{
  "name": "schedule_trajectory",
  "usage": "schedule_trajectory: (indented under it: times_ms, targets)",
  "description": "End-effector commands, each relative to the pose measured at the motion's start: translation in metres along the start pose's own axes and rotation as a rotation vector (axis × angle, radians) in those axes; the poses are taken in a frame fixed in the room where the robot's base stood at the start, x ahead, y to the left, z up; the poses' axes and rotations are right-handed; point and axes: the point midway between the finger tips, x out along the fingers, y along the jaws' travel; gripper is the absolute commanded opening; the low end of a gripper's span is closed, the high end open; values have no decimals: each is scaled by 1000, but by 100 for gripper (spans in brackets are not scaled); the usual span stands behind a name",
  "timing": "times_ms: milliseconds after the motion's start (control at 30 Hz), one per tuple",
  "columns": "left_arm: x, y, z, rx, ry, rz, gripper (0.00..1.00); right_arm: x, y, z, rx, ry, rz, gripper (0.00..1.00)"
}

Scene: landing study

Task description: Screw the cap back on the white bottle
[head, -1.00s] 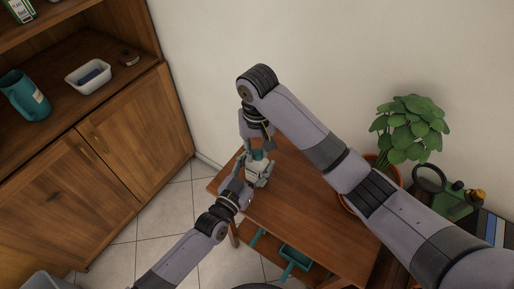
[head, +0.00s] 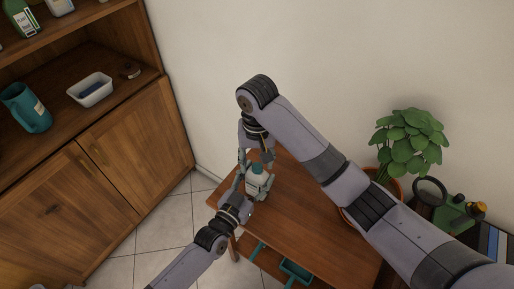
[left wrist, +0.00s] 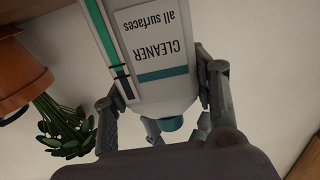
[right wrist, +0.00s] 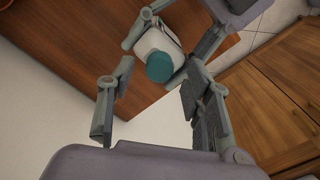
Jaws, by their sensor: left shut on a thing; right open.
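The white bottle (head: 256,181) is upright near the table's left end, with a teal cap (head: 257,168) on its top. How tightly the cap sits cannot be told. My left gripper (head: 250,187) is shut around the bottle's body. The left wrist view shows the bottle's "CLEANER" label (left wrist: 155,50) between the fingers. My right gripper (head: 255,157) is open just above the cap, pointing down. In the right wrist view the cap (right wrist: 160,67) lies beyond the open fingers, with nothing between them. Whether the bottle's base touches the table is hidden.
The wooden table (head: 310,220) is bare right of the bottle. A potted plant (head: 408,145), a black round-framed object (head: 430,190) and small bottles stand at its right. A wooden cabinet (head: 110,165) with a white tub (head: 90,88) and teal jug (head: 27,108) is at left.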

Motion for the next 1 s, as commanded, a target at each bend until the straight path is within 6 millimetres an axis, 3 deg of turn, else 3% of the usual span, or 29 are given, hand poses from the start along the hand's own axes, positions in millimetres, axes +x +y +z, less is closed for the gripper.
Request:
schedule_trajectory:
  times_ms: [500, 700, 1000]
  targets:
    - [0, 0, 0, 0, -1, 0, 0, -94, 1, -2, -1, 6, 3, 46]
    - [0, 0, 0, 0, -1, 0, 0, -109, 1, 0, 1, 2, 2, 46]
    - [0, 0, 0, 0, -1, 0, 0, -111, 0, 0, 0, 1, 1, 46]
